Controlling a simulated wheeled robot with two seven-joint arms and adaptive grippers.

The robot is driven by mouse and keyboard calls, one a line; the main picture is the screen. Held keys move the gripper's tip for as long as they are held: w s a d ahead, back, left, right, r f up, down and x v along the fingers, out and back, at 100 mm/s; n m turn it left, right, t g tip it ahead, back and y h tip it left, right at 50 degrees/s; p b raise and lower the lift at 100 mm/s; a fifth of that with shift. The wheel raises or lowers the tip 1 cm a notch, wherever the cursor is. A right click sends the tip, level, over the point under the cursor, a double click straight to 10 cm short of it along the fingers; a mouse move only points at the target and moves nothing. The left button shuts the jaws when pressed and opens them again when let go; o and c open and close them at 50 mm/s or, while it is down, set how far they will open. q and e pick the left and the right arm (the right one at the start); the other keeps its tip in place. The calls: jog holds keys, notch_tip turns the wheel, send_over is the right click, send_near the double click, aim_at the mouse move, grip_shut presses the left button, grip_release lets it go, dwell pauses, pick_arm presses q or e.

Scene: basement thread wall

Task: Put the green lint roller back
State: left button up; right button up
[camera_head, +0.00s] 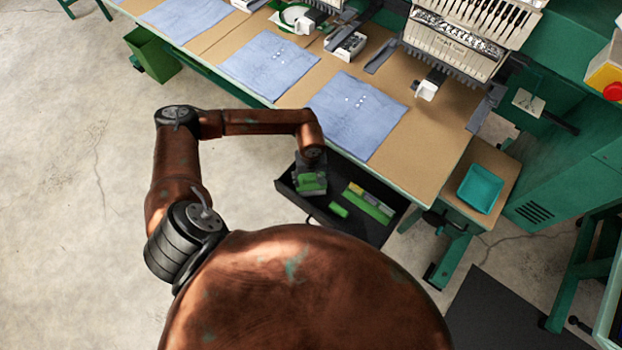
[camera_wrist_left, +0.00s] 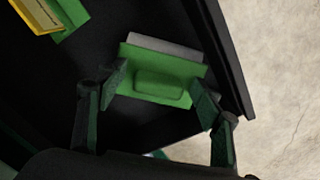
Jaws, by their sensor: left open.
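My left gripper (camera_head: 311,180) is over the left part of an open black drawer (camera_head: 290,196) under the table. In the left wrist view its two fingers (camera_wrist_left: 158,88) are apart. A flat green piece with a grey strip along one edge, which looks like the green lint roller (camera_wrist_left: 160,77), lies between them in the drawer. In the head view this green piece (camera_head: 312,186) is partly hidden by the gripper. Whether the fingers touch it I cannot tell. My right gripper is not in view.
The drawer also holds a small green block (camera_head: 338,210) and a green item (camera_head: 372,208) with yellow beside it. Blue cloths (camera_head: 357,114) lie on the table above. A teal tray (camera_head: 480,188) stands at right. Bare floor (camera_head: 80,200) is at left.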

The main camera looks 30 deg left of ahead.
pick_arm(q)
notch_tip(320, 180, up, 12)
jog(key=p, duration=0.1)
jog(key=shift+r, duration=0.2)
dwell(0.4)
jog(key=shift+d, duration=0.1)
